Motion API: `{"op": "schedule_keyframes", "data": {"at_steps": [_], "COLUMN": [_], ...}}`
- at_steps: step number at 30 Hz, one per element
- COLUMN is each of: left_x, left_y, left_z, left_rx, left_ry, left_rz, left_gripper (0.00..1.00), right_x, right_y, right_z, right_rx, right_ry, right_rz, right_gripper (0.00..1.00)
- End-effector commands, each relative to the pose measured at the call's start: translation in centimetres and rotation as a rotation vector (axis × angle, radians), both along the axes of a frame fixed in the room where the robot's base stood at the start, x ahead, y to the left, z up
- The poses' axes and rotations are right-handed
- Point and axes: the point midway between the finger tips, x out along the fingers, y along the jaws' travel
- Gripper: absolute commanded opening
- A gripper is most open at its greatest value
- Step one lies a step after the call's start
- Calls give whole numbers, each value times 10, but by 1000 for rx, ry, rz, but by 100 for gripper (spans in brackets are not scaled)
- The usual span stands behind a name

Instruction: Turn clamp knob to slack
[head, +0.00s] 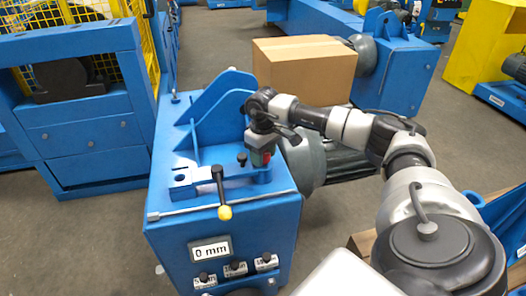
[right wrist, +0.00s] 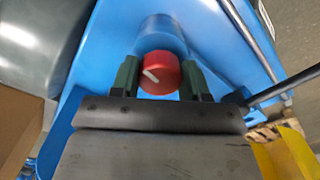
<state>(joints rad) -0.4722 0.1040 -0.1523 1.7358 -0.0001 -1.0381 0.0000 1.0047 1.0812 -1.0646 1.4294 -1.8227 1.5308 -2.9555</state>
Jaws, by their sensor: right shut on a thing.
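The clamp knob (right wrist: 160,74) is red with a white pointer line, and it sits on a blue round post in the right wrist view. My right gripper (right wrist: 158,80) is shut on the knob, with one dark green finger on each side of it. In the head view my right gripper (head: 261,157) points down at the right part of the blue machine's top (head: 185,150). The knob is mostly hidden by the gripper there, with a bit of red showing between the fingers. My left gripper is not in view.
Several small black knobs (head: 235,268) are below. A cardboard box (head: 304,68) stands behind my right arm. A blue upright plate (head: 225,105) is close to the gripper.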

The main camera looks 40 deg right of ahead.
Motion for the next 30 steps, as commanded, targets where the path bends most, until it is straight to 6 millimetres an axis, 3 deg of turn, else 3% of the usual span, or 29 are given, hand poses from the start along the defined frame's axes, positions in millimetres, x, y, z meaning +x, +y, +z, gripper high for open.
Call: {"op": "schedule_keyframes", "data": {"at_steps": [7,8,12,23,26,30], "left_x": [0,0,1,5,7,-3], "left_y": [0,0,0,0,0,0], "left_z": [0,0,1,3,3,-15], "left_rx": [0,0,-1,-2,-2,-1], "left_ry": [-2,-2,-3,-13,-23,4], "left_rz": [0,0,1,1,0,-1], "left_gripper": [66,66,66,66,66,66], "right_x": [1,1,1,1,1,1], "right_y": [0,0,0,0,0,-1], "right_z": [1,1,1,6,20,49], "right_rx": [0,0,0,0,0,1], "right_ry": [-4,-4,-3,-2,-3,-5], "right_rz": [-2,-2,-2,-2,-3,-3], "right_gripper": [22,48,70,71,71,71]}}
